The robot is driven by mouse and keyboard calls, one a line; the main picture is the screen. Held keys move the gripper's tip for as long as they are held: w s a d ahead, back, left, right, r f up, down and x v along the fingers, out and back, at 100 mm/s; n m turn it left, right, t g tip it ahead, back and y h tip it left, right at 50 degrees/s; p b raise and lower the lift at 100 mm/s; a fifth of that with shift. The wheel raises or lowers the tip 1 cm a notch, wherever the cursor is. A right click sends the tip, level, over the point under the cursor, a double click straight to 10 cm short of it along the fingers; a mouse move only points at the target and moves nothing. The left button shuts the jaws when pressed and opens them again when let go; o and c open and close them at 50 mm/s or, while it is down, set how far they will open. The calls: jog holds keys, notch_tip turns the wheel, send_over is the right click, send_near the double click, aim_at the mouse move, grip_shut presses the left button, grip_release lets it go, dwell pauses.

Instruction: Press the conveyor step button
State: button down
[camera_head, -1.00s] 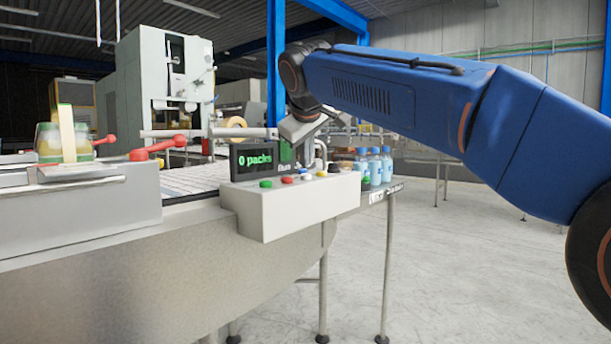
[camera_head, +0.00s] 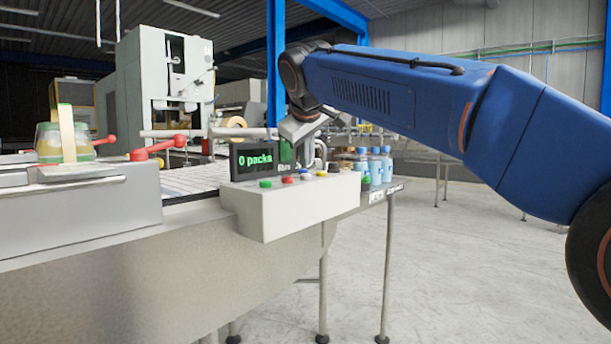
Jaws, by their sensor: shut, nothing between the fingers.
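A pale grey control box (camera_head: 290,212) sits at the machine's front corner. Its top carries a row of buttons: a green button (camera_head: 265,183), a red button (camera_head: 288,179), then small blue, yellow and dark ones to the right. No label tells me which is the conveyor step button. My gripper (camera_head: 309,160) is shut and empty, pointing down over the right half of the row, close to the blue and yellow buttons. I cannot tell whether its tips touch a button. A dark display (camera_head: 254,160) behind the box reads "0 packs" in green.
Blue-capped bottles (camera_head: 375,168) stand on a shelf right of the box. Red-handled levers (camera_head: 160,147) and a conveyor bed (camera_head: 195,179) lie to the left. Jars (camera_head: 48,141) stand at far left. The floor at right is mostly open.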

aim_at(306, 175)
jog(key=shift+f, duration=0.15)
jog(key=shift+f, duration=0.3)
jog(key=shift+f, duration=0.5)
dwell(1.1)
jog(key=shift+r, duration=3.45)
